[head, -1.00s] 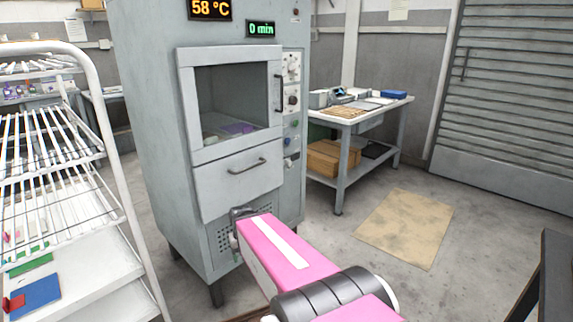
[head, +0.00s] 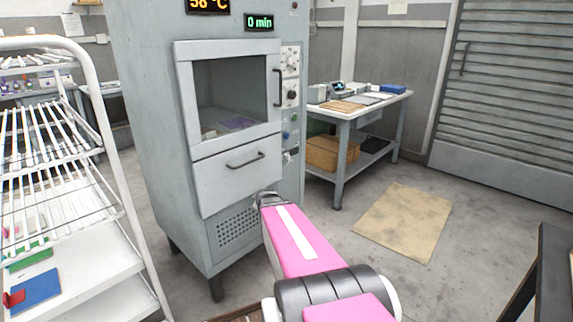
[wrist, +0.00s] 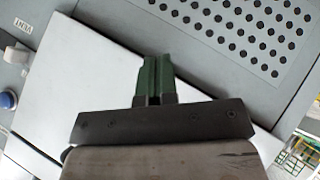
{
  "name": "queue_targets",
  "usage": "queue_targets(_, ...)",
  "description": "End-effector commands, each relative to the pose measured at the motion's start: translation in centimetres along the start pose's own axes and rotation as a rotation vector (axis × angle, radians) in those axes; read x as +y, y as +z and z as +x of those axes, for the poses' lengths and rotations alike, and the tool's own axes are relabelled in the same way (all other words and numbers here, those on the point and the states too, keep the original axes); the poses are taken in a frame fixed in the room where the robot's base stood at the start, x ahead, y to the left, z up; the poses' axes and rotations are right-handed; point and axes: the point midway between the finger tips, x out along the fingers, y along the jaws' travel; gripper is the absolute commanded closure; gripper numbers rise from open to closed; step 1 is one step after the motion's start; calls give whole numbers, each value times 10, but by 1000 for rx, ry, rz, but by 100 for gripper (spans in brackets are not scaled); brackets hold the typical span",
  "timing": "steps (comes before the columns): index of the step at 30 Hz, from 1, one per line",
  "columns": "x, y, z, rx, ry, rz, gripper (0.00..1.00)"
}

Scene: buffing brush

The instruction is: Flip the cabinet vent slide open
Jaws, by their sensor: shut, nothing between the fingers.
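The grey cabinet (head: 150,150) stands in the middle of the head view. Its perforated vent grille (head: 238,228) is low on the front, under the drawer; it also fills the upper right of the wrist view (wrist: 255,30). My gripper (head: 268,196) is at the grille's upper right, near the drawer's lower right corner. In the wrist view, the green fingertips (wrist: 155,62) are together and empty, in front of the pale drawer front (wrist: 85,70). A small pale fitting (wrist: 18,53) beside a label is at the left edge. I cannot tell which part is the vent slide.
The drawer handle (head: 246,160) and window door (head: 230,95) are above my gripper. Control knobs (head: 291,95) run down the cabinet's right side. A wire rack (head: 60,150) stands at left, a workbench (head: 345,110) behind at right. Floor around the tan mat (head: 405,220) is clear.

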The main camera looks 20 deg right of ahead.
Motion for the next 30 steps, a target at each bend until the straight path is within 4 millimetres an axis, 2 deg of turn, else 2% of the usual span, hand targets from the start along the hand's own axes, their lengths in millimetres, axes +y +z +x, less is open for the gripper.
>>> queue_targets(1,21,2,8,27,67,-55,100)
queue_targets(6,87,10,16,77,312,-268,100)
queue_targets(9,121,16,16,74,449,-380,100)
queue_targets(13,154,23,11,48,591,-493,100)
queue_targets(19,177,30,5,13,702,-580,100)
queue_targets(30,180,31,4,8,715,-592,100)
